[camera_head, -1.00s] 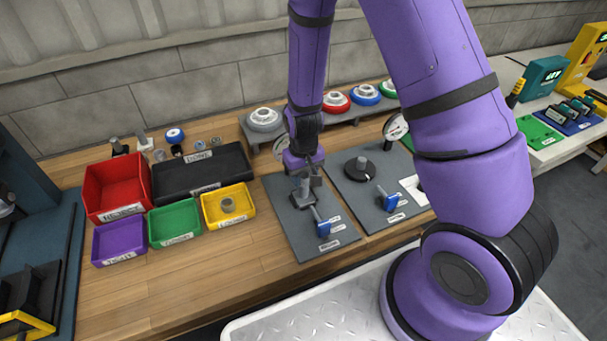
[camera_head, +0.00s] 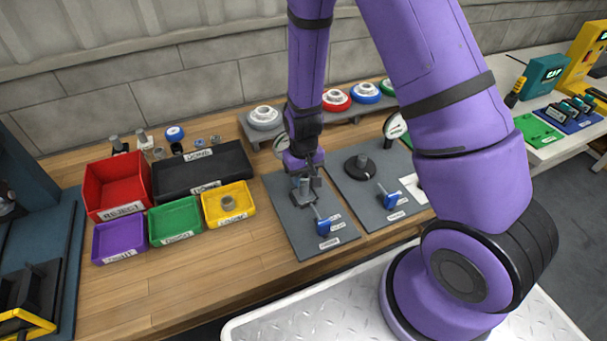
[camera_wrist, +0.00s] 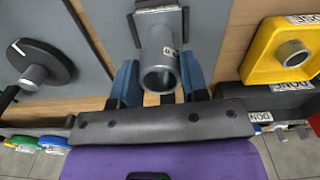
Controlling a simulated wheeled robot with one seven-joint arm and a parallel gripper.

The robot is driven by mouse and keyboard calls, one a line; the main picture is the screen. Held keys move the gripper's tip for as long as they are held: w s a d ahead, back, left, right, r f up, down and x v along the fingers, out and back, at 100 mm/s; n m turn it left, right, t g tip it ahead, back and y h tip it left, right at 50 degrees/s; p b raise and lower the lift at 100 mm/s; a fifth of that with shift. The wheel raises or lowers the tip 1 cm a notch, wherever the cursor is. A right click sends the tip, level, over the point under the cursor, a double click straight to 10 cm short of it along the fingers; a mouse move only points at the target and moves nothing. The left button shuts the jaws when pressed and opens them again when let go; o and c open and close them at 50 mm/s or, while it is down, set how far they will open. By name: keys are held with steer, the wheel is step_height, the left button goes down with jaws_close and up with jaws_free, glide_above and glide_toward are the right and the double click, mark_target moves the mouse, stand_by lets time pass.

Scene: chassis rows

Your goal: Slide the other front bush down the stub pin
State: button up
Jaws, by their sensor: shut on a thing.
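My gripper (camera_head: 304,182) is over the left grey plate (camera_head: 284,226). In the wrist view my gripper (camera_wrist: 160,80) has its two fingers on either side of a grey hollow bush (camera_wrist: 158,48), shut on it. The block shows below my gripper in the head view (camera_head: 303,199). I cannot tell whether the stub pin is inside the bush. Another grey bush (camera_head: 228,203) lies in the yellow bin (camera_head: 243,217); it also shows in the wrist view (camera_wrist: 292,52).
A blue-handled clamp (camera_head: 322,226) stands on the plate close in front of my gripper. A dial gauge (camera_head: 280,147) is behind. The right plate (camera_head: 362,211) carries a black disc (camera_head: 360,168). Red (camera_head: 97,203), green (camera_head: 152,238) and purple (camera_head: 99,252) bins stand left.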

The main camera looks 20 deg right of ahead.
steer(key=shift+f, duration=0.5)
stand_by(0.4)
steer(key=shift+f, duration=0.65)
steer(key=o, duration=1.1)
steer(key=shift+c, duration=0.2)
steer(key=shift+r, duration=0.1)
step_height(320, 180, up, 11)
steer(key=shift+f, duration=0.2)
steer(key=shift+r, duration=0.1)
